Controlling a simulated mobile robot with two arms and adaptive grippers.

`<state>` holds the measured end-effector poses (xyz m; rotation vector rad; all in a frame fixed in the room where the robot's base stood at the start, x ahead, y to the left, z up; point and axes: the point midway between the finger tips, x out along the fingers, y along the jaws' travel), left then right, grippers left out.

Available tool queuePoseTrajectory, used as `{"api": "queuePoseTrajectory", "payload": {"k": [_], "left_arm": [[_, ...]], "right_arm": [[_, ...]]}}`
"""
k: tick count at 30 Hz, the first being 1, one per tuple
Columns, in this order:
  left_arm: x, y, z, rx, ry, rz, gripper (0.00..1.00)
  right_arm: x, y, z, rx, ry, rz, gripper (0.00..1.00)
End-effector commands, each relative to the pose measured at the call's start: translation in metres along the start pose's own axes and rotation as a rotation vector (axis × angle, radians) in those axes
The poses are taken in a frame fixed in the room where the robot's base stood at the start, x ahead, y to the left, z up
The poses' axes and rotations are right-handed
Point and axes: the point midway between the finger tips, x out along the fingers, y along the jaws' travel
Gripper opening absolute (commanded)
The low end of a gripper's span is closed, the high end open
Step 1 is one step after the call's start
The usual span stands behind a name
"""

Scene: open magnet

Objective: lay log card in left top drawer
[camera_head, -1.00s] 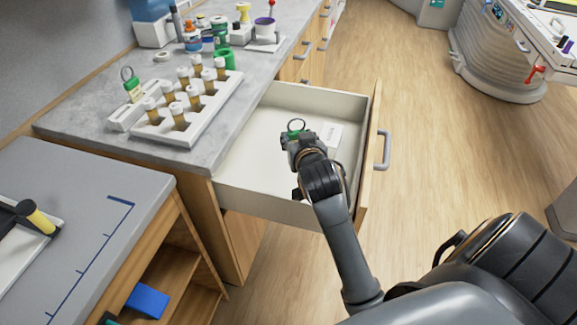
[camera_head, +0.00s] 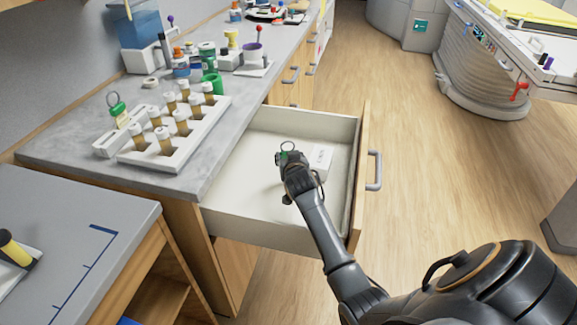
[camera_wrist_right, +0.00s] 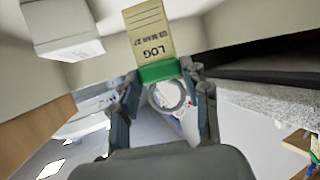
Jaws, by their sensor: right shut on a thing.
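The log card (camera_wrist_right: 149,32) is a pale yellow slip marked LOG, with a green clip (camera_wrist_right: 159,71) and a ring (camera_wrist_right: 167,95). My right gripper (camera_wrist_right: 161,80) is shut on the green clip; the card sticks out beyond the fingertips in the right wrist view. In the head view my right gripper (camera_head: 293,163) is over the open drawer (camera_head: 247,205), with the ring and a bit of green showing at its tip. The card itself is hidden there. I cannot tell whether it touches the drawer floor. My left gripper is not in view.
A white box (camera_head: 320,159) lies in the drawer, right of my gripper; it also shows in the wrist view (camera_wrist_right: 62,28). The counter (camera_head: 75,140) holds a rack of brown vials (camera_head: 165,150) and another green-clipped tag (camera_head: 118,113). The drawer floor's left part is clear.

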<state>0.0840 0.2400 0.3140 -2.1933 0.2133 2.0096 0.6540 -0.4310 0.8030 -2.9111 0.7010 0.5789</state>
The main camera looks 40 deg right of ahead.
Motion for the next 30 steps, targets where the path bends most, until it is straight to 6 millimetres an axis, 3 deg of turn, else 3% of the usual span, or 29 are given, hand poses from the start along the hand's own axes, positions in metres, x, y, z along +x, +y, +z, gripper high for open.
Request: {"api": "queuePoseTrajectory", "payload": {"k": [9, 21, 22, 25, 30], "left_arm": [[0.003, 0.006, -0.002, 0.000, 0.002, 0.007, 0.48], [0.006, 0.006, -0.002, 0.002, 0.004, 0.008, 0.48], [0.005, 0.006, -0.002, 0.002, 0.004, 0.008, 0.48], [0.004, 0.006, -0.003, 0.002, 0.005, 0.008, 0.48], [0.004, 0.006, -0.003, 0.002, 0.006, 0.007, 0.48]], "right_arm": [[0.019, 0.001, 0.030, 0.000, -0.001, 0.000, 0.25], [0.021, 0.000, 0.036, 0.000, 0.000, 0.000, 0.25], [0.021, 0.001, 0.036, 0.000, 0.000, 0.000, 0.48], [0.021, 0.001, 0.035, 0.000, 0.000, 0.000, 0.69], [0.021, 0.000, 0.035, -0.001, 0.000, 0.000, 0.69]]}}
